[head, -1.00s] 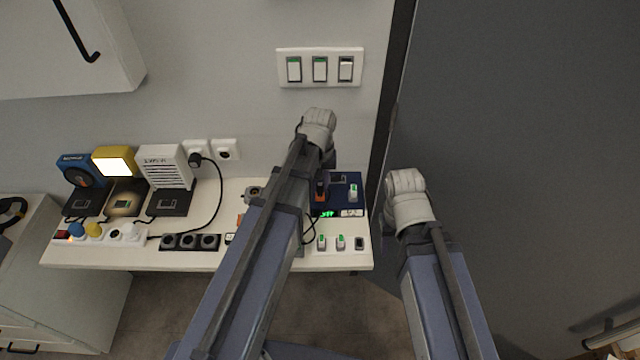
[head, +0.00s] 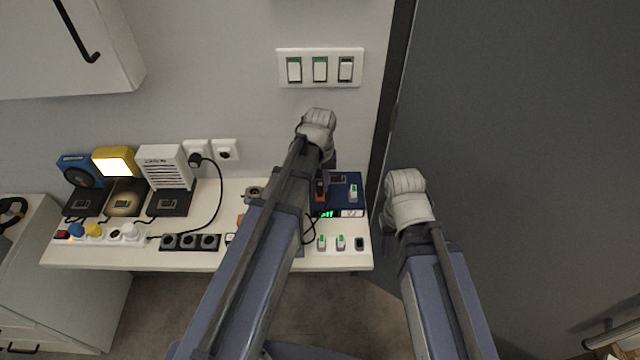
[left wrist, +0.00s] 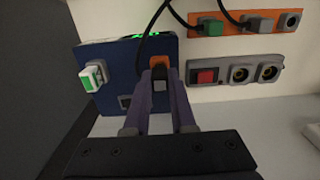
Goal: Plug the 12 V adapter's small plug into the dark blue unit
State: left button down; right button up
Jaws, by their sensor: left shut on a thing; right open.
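The dark blue unit (head: 346,181) stands at the right end of the white bench, and it fills the left part of the left wrist view (left wrist: 122,60). A white and green switch (left wrist: 93,76) is on its face. My left gripper (left wrist: 161,76) is shut on a small plug with dark and grey parts (left wrist: 160,84), right at the unit's edge. An orange piece (left wrist: 160,62) shows at the fingertips, and a black cable rises from there. I cannot tell whether the plug is seated. My right arm's wrist is right of the bench; its jaws are hidden.
An orange strip (left wrist: 244,24) with a green and a grey plug, and a grey panel (left wrist: 205,75) with a red switch, lie beside the unit. A black socket strip (head: 190,242) is at the bench front. The grey door (head: 500,130) bounds the right.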

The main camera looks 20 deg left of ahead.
aim_at(320, 184)
pick_arm(q)
jog(key=shift+f+b, duration=0.75)
dwell(0.9)
jog(key=c, duration=0.7)
grip_release()
jog(key=shift+r, duration=0.2)
notch_tip(320, 184, up, 8)
jog(key=p, duration=0.8)
jog(key=shift+f, duration=0.25)
